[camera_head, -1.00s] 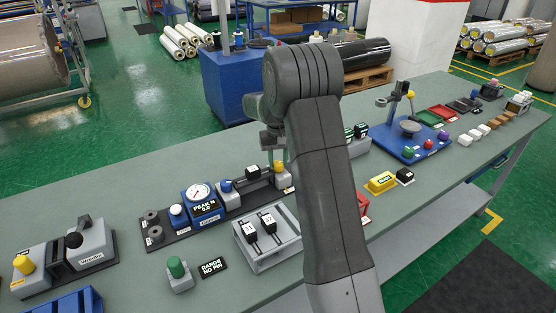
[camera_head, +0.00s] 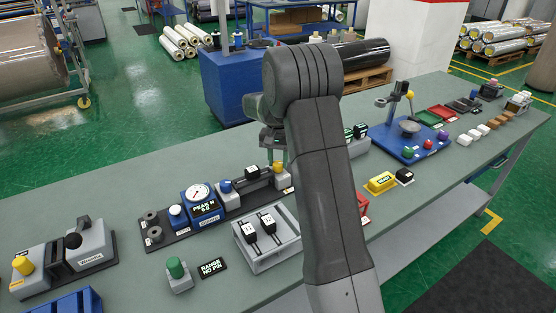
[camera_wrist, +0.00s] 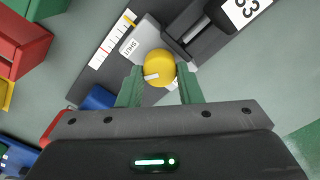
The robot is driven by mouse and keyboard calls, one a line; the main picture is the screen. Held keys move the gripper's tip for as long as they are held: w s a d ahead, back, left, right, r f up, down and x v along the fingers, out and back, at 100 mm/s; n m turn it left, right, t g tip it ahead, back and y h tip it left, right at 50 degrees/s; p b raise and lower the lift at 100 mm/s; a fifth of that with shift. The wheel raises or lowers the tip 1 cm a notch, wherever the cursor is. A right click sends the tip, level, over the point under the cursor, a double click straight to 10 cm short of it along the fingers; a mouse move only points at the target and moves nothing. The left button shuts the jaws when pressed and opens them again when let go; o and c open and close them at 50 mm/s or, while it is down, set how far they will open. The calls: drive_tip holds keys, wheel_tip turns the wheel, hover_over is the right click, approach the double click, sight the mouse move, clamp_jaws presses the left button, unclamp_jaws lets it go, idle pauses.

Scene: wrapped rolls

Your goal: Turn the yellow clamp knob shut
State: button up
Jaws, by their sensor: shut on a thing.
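The yellow clamp knob (camera_wrist: 158,68) sits on a grey block in the wrist view, with a white pointer mark aimed left. A label reading SHUT (camera_wrist: 130,46) lies to its upper left. My gripper (camera_wrist: 158,88) has its two green fingers on either side of the knob and is shut on it. In the head view the knob (camera_head: 278,167) shows at the right end of the gauge fixture, just below my gripper (camera_head: 274,152). My arm hides part of the bench beside it.
A pressure gauge unit (camera_head: 199,195) and a blue knob (camera_head: 225,186) stand left of the clamp. A grey tray with two black blocks (camera_head: 243,243) is in front. Red bins (camera_wrist: 28,42) are at the wrist view's left.

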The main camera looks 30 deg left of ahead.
sight(278, 162)
drive_tip(key=shift+r, duration=0.1)
drive_tip(key=o, duration=1)
wheel_tip(278, 162, up, 14)
drive_tip(key=shift+f+b, duration=0.15)
drive_tip(key=shift+b, duration=0.4)
wheel_tip(278, 162, down, 14)
drive_tip(key=shift+p, duration=0.55)
